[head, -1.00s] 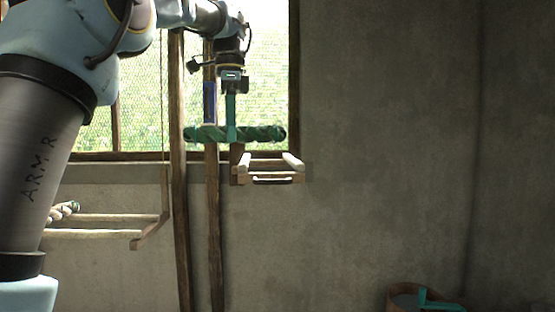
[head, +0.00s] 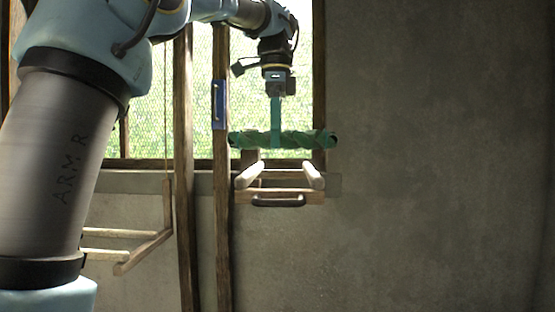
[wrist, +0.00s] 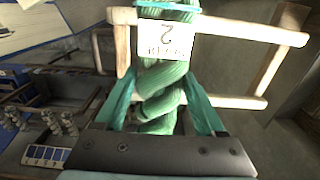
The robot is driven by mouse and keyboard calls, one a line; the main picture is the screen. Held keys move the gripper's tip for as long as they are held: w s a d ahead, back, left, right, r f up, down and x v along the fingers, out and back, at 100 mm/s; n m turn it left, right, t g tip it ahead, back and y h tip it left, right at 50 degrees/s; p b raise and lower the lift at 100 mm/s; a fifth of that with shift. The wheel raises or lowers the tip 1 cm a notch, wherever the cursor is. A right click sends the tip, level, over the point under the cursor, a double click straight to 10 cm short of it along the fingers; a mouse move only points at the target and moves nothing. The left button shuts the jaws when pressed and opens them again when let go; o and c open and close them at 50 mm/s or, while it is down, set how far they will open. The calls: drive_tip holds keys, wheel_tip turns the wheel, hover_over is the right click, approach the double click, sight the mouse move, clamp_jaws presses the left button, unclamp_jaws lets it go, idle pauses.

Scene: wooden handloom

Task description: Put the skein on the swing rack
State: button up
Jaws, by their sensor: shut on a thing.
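The green twisted skein (head: 308,139) lies level, held crosswise in my gripper (head: 276,137). In the wrist view the skein (wrist: 160,92) runs between the two teal fingers of my gripper (wrist: 160,105), which are shut on it. A white tag with a 2 (wrist: 166,43) hangs on the skein. The wooden rack (head: 275,196) with two pale arms and a dark front handle, apparently the swing rack, is just below the skein in the head view, with a small visible gap. Its pale rails (wrist: 235,27) cross behind the skein in the wrist view; exact depth is unclear.
Upright wooden posts (head: 222,240) stand left of the rack, one with a blue plate (head: 218,104). Another wooden frame (head: 145,250) hangs farther left. A window is behind; bare wall (head: 430,150) lies right. Several wound bundles (wrist: 55,122) show at left in the wrist view.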

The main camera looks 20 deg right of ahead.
drive_tip(key=shift+f, duration=2.2)
drive_tip(key=o, duration=1.5)
drive_tip(key=shift+f, duration=0.1)
wheel_tip(320, 180, up, 12)
drive_tip(key=shift+r+p, duration=0.15)
drive_tip(key=shift+p, duration=0.5)
